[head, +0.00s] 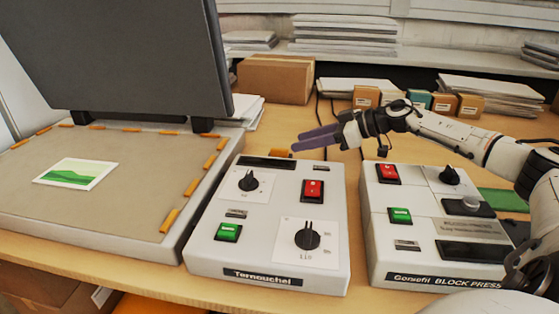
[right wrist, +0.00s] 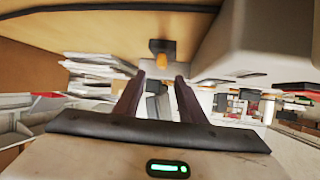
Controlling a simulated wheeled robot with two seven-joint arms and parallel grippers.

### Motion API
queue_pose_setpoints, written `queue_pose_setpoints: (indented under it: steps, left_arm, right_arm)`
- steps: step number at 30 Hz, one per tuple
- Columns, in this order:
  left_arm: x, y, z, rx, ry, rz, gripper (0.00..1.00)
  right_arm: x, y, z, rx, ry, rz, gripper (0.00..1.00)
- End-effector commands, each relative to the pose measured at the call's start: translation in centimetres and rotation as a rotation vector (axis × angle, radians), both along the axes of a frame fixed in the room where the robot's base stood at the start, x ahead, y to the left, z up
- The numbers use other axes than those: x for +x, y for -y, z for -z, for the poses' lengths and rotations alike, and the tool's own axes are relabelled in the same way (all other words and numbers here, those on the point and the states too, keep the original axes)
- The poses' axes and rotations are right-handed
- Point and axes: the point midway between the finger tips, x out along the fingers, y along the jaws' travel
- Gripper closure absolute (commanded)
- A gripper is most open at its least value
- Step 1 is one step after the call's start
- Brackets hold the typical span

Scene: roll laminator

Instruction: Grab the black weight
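I cannot pick out a black weight with certainty in either view. A low dark block (head: 468,206) sits on the right control box, but I cannot tell whether it is a weight. My right gripper (head: 298,140) reaches in from the right above the back edge of the middle control box. Its two purple fingers point left. In the right wrist view the fingers (right wrist: 161,76) are apart, with nothing clearly held between them. A small orange piece with a dark top (right wrist: 160,56) shows beyond the fingertips. My left gripper is not in view.
The middle control box (head: 268,225) and right control box (head: 440,230) stand side by side on the wooden table. A laminator bed (head: 130,205) with a raised dark lid (head: 120,50) and a green picture (head: 76,173) is at left. A cardboard box (head: 275,80) and small cartons stand behind.

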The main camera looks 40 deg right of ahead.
Motion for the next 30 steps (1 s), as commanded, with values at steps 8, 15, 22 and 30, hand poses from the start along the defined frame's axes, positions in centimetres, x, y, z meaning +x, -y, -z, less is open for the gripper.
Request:
queue_pose_setpoints:
  steps: [8, 15, 22, 30]
  left_arm:
    - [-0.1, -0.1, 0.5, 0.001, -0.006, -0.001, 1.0]
    - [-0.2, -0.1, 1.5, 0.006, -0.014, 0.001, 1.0]
    - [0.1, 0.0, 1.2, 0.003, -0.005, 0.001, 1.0]
    - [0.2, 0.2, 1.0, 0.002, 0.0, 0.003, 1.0]
  right_arm:
    - [0.9, -0.6, 0.6, 0.001, 0.002, -0.001, 0.63]
    - [3.2, -2.0, 2.2, 0.002, 0.004, 0.0, 0.63]
    - [4.2, -2.5, 2.7, -0.001, 0.0, 0.0, 0.63]
    - [4.2, -2.5, 2.7, -0.002, -0.001, 0.0, 0.78]
